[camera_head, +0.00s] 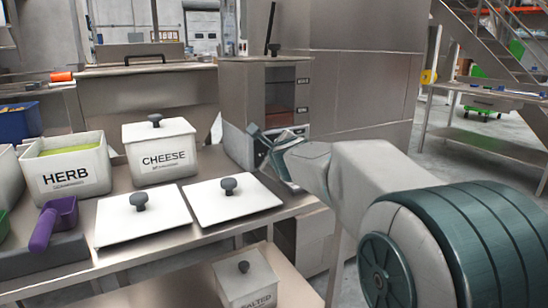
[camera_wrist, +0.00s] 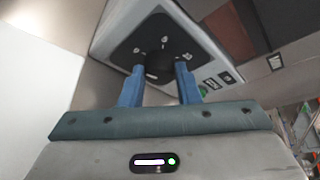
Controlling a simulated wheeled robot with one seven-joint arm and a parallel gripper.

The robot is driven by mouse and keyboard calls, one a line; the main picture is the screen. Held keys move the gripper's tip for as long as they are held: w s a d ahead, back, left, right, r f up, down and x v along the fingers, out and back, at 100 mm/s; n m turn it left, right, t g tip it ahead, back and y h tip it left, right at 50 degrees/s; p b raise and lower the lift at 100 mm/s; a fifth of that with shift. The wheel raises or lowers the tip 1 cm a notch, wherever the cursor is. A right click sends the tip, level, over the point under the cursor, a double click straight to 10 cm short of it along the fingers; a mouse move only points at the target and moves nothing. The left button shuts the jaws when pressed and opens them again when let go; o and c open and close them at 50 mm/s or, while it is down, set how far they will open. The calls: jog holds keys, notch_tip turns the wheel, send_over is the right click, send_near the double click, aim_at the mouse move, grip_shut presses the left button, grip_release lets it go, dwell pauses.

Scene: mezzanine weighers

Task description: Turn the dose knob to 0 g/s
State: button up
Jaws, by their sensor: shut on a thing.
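The dose knob (camera_wrist: 156,66) is a dark round knob on a black dial plate (camera_wrist: 140,42) with small white marks, set in a pale control box (camera_wrist: 108,30). The marks are too small to read. My gripper (camera_wrist: 160,80) has its two blue fingers on either side of the knob and is shut on it. The fingers hide part of the knob, so I cannot tell where it points. In the head view my gripper (camera_head: 268,146) is at the box (camera_head: 238,146) at the bench's right end, and the knob is hidden there.
A green button (camera_wrist: 203,90) and small dark panels sit beside the dial. On the bench are a HERB bin (camera_head: 65,180), a lidded CHEESE bin (camera_head: 163,160), two white lids (camera_head: 135,222) with dark knobs, and a purple scoop (camera_head: 45,228). A steel cabinet (camera_head: 345,80) stands behind.

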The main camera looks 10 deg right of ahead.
dwell(0.3)
jog(key=o, duration=1)
jog(key=shift+c, duration=0.2)
jog(key=shift+s, duration=0.1)
jog(key=p+v, duration=0.4)
jog(key=v, duration=0.9)
jog(key=shift+s+p, duration=0.3)
jog(key=shift+a+r, duration=0.1)
jog(key=shift+r, duration=0.05)
